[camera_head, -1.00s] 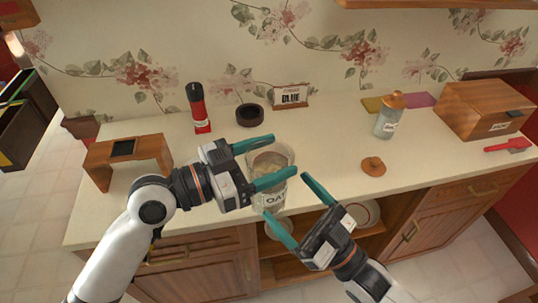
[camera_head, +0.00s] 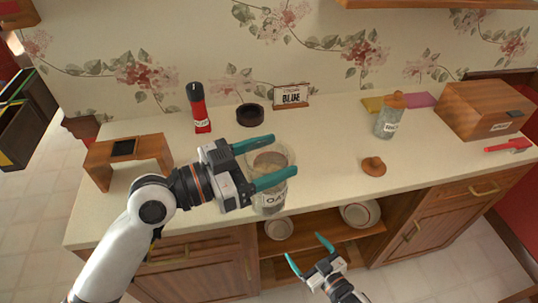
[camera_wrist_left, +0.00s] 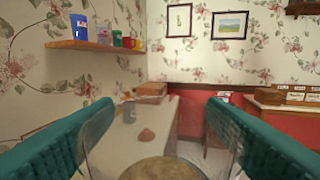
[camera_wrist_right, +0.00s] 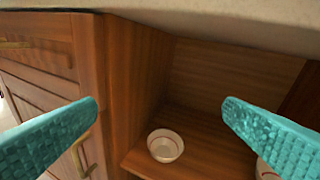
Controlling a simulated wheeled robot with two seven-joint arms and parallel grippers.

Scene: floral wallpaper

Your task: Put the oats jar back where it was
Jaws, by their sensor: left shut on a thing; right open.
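The oats jar (camera_head: 271,201) is a clear open jar with a white label, part of which reads "OA". It is at the front edge of the counter in the head view. My left gripper (camera_head: 279,163) is shut on it, one finger on each side near the rim. In the left wrist view the jar (camera_wrist_left: 160,167) shows between the fingers, its brown contents visible. Whether its base touches the counter is unclear. A loose brown lid (camera_head: 373,166) lies on the counter to the right. My right gripper (camera_head: 308,256) is open and empty, low in front of the shelf.
A red bottle (camera_head: 199,108), dark ring (camera_head: 250,115), sign (camera_head: 291,95) and wooden stand (camera_head: 130,160) are at back and left. Bowls (camera_head: 360,214) sit on the open shelf below. The counter's middle is clear.

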